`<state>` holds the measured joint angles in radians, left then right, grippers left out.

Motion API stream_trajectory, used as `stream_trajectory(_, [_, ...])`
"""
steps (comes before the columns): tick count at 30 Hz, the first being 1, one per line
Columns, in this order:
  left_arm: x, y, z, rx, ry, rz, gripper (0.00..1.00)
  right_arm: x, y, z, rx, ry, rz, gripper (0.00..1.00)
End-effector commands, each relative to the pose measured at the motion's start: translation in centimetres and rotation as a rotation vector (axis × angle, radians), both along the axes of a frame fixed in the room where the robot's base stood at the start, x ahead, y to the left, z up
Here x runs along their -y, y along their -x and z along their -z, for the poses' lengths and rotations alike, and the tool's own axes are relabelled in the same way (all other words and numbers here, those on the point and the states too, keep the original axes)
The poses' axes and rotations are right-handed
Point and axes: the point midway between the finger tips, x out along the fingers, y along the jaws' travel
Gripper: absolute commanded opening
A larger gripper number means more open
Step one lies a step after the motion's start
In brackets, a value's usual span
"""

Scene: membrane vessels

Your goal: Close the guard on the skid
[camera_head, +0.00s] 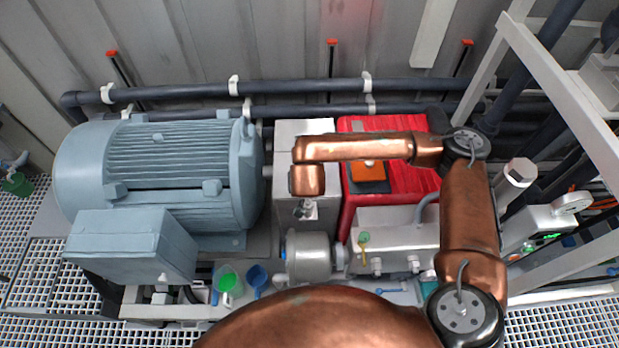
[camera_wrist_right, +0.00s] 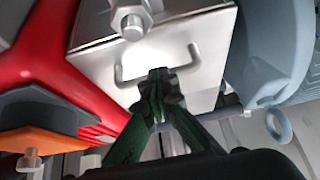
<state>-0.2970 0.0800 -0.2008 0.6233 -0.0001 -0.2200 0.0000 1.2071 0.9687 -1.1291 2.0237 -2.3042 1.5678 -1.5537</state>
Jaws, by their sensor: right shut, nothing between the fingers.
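The guard is a plain silver metal box (camera_head: 290,200) between the blue-grey motor (camera_head: 185,165) and the red housing (camera_head: 385,125). Its rear part (camera_head: 305,127) looks paler than its front. In the head view my right wrist hides the gripper and the handle. My left gripper is not in view.
Dark pipes (camera_head: 300,88) run along the back wall. An orange block (camera_head: 368,170) sits on the red housing, close beneath my right forearm. A white frame (camera_head: 560,75) rises at right.

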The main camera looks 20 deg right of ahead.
Motion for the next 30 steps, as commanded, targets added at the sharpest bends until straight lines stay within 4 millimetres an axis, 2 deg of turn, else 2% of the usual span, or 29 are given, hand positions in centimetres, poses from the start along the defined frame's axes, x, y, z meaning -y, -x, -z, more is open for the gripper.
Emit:
stream_trajectory(1, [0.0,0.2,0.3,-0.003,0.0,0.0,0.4,-0.1,0.7,1.4,-0.024,0.004,-0.004,0.0])
stream_trajectory(17, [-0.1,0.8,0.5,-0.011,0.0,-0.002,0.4,-0.2,0.9,1.8,-0.032,0.001,-0.005,0.0])
stream_trajectory(20, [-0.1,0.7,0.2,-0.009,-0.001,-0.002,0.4,-0.2,0.8,1.3,-0.03,0.001,-0.005,0.0])
stream_trajectory(23, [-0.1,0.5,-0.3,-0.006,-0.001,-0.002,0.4,-0.2,0.7,0.0,-0.024,0.001,-0.004,0.0])
stream_trajectory(28, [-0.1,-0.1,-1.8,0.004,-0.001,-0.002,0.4,-0.1,0.1,-4.1,-0.003,-0.001,-0.003,0.0])
stream_trajectory(30, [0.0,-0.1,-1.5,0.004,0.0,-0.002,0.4,-0.8,1.9,-3.3,-0.009,-0.001,-0.01,0.0])
